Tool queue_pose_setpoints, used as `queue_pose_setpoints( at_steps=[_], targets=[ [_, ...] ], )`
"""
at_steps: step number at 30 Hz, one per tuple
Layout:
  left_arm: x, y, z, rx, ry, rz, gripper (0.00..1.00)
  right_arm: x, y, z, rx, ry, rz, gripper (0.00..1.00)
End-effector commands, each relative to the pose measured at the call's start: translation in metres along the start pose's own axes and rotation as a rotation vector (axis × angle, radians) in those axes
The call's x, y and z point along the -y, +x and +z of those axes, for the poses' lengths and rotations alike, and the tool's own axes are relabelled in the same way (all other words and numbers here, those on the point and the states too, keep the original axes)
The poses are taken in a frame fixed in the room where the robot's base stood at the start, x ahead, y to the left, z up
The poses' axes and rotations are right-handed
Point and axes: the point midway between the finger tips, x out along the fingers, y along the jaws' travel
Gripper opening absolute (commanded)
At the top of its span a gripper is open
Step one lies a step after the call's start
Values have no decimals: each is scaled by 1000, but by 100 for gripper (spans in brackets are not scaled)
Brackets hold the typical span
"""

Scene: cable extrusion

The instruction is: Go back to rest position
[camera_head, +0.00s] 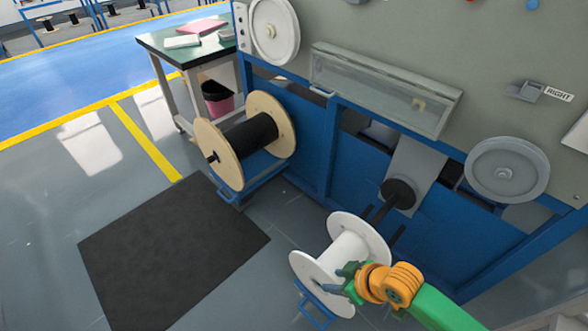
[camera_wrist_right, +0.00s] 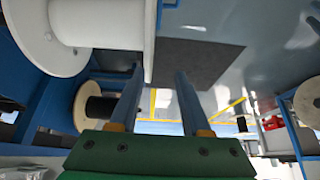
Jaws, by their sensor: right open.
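My right gripper (camera_head: 342,279) is at the front of the white empty spool (camera_head: 318,270), low at the right of the head view. In the right wrist view the gripper's two fingers (camera_wrist_right: 160,72) are apart. The rim of the white spool (camera_wrist_right: 95,22) reaches between or just beyond the fingertips there; I cannot tell whether they touch. The spool stands on a blue stand by the machine, beside a dark shaft (camera_head: 398,193). My left gripper is not in view.
A wooden spool with black cable (camera_head: 232,160) stands left of the white spool. The blue and grey machine (camera_head: 430,245) borders the right side. A black mat (camera_head: 170,250) lies on the open floor at left. A table (camera_head: 160,42) stands behind.

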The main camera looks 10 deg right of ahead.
Motion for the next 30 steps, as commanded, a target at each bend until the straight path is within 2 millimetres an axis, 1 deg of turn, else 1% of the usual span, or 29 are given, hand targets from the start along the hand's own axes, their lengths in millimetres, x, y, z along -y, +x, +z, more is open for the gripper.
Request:
queue_pose_setpoints(
  at_steps=[1,3,4,8,11,13,14,17,23,26,29,30],
  targets=[
    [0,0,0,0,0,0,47,14,-3,0,-2,23,-5,47],
    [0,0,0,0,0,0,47,27,-10,4,11,68,16,47],
    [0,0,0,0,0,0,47,30,-14,6,20,93,31,47],
    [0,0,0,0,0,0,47,35,-34,26,78,225,106,47],
    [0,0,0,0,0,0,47,35,-53,50,149,351,176,47],
    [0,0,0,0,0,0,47,35,-68,72,212,447,228,47],
    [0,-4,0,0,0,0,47,33,-67,74,226,452,233,47],
    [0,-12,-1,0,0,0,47,31,-47,80,240,441,225,47],
    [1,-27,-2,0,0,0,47,33,-9,101,273,438,209,47],
    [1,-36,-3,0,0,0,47,37,8,118,292,436,200,47],
    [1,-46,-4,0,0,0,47,44,25,140,316,435,191,47],
    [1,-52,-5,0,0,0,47,48,30,152,328,434,186,47]
  ],
)
